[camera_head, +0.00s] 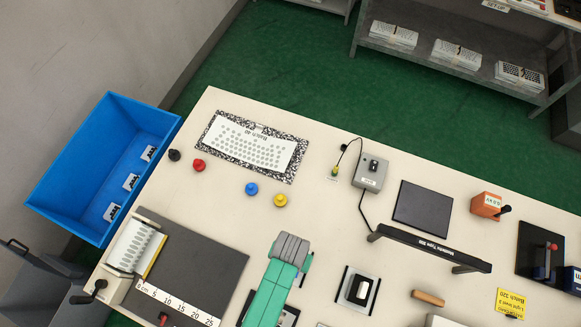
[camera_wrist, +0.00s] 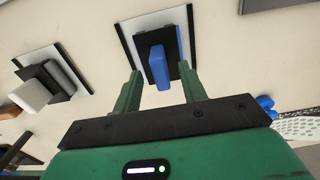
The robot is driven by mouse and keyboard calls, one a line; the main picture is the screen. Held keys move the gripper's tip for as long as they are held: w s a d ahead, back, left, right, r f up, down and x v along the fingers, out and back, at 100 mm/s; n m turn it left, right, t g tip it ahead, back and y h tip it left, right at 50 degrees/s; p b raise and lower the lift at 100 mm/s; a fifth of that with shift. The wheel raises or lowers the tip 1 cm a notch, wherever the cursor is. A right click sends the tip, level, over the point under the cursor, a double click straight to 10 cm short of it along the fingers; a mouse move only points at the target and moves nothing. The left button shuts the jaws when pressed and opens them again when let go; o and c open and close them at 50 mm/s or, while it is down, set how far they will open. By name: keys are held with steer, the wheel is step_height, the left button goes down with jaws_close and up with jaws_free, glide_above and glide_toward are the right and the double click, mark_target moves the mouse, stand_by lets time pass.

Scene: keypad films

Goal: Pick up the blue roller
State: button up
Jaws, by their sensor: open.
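In the wrist view a blue bar-shaped piece (camera_wrist: 158,68), which I take for the blue roller, stands on a black block (camera_wrist: 148,42). The block sits on a white plate (camera_wrist: 128,32) with dark side strips. My gripper (camera_wrist: 160,72) is open and empty. Its two green fingers point toward the block, and the blue piece appears between their tips. I cannot tell how far the fingertips are from it. In the head view my arm hides the blue piece, and my fingertips do not show.
A similar stand with a pale-topped block (camera_head: 360,288) is beside it. A dark mat with a ruler (camera_head: 215,262) lies on the other side. Blue (camera_head: 251,188) and yellow (camera_head: 280,200) knobs stand behind. A black-barred frame (camera_head: 430,247) and a wooden cylinder (camera_head: 428,298) are to the right.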

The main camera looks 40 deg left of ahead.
step_height(320, 180, down, 3)
steer(key=shift+r, duration=0.1)
jaws_close()
steer(key=shift+w, duration=0.1)
steer(key=shift+r, duration=0.1)
